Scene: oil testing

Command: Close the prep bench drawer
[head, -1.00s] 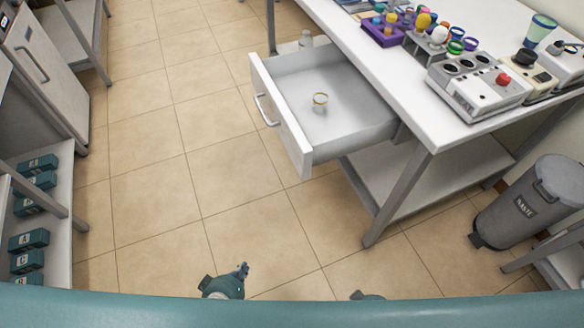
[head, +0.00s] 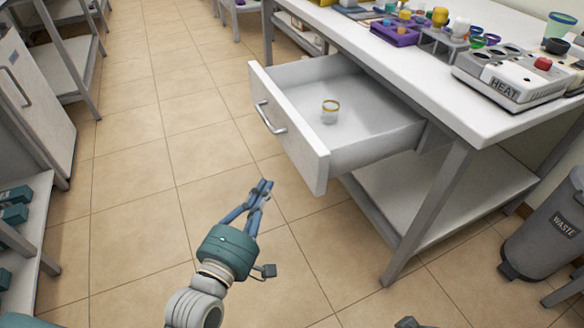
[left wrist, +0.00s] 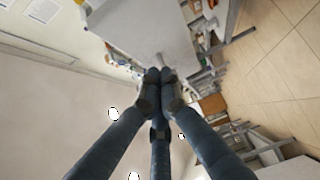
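The prep bench drawer (head: 300,135) stands pulled out from the white prep bench (head: 440,100), its front facing left in the head view. A grey bar handle (head: 270,118) is on its front. A small clear jar with a yellow rim (head: 330,112) stands inside the drawer. My left gripper (head: 263,184) is in front of and below the drawer front, apart from it. Its blue fingers are together and hold nothing; they also meet in the left wrist view (left wrist: 160,76). Only a small grey part, perhaps of my right arm, shows at the bottom edge; the right fingers are hidden.
A heater block (head: 510,75) and a purple rack (head: 395,33) stand on the bench. A bench leg (head: 425,215) stands right of the drawer, a grey waste bin (head: 548,235) farther right. Shelves with teal boxes (head: 12,213) are at left. The tiled floor between is clear.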

